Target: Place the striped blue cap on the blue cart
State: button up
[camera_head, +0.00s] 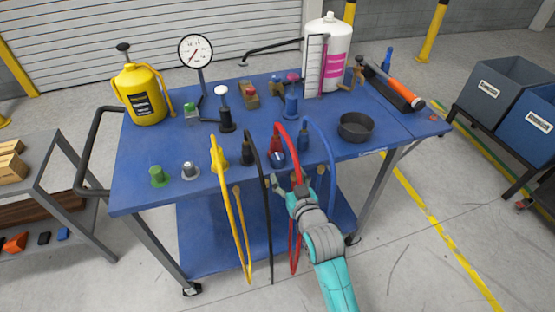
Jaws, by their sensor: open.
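The blue cart (140,165) fills the middle of the view, with its flat top crowded with parts. A small blue and silver piece (277,160) sits near the cart's front edge, close to the red hose; it may be the striped blue cap, but its stripes are too small to tell. My gripper (295,181) is in front of the cart's front edge, just below and right of that piece, with its fingers spread and nothing visible between them. The teal arm behind it comes up from the bottom of the view.
Yellow, black, red and blue hoses (218,160) hang over or stand along the front edge near my gripper. A dark round bowl (356,127), a yellow can (142,95), a gauge (196,50) and a white bottle (328,60) stand on top. The left front has free room.

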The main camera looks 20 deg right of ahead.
aim_at(280, 166)
jog(key=shift+w+a+f, duration=0.1)
jog(key=shift+w+f, duration=0.1)
jog(key=shift+w, duration=0.8)
jog(key=shift+w+a+f, duration=0.1)
jog(key=shift+w+f, duration=0.05)
jog(key=shift+w, duration=0.9)
jog(key=shift+w+a+f, duration=0.1)
jog(key=shift+w+f, duration=0.1)
jog(key=shift+w, duration=0.8)
jog(key=c, duration=1.1)
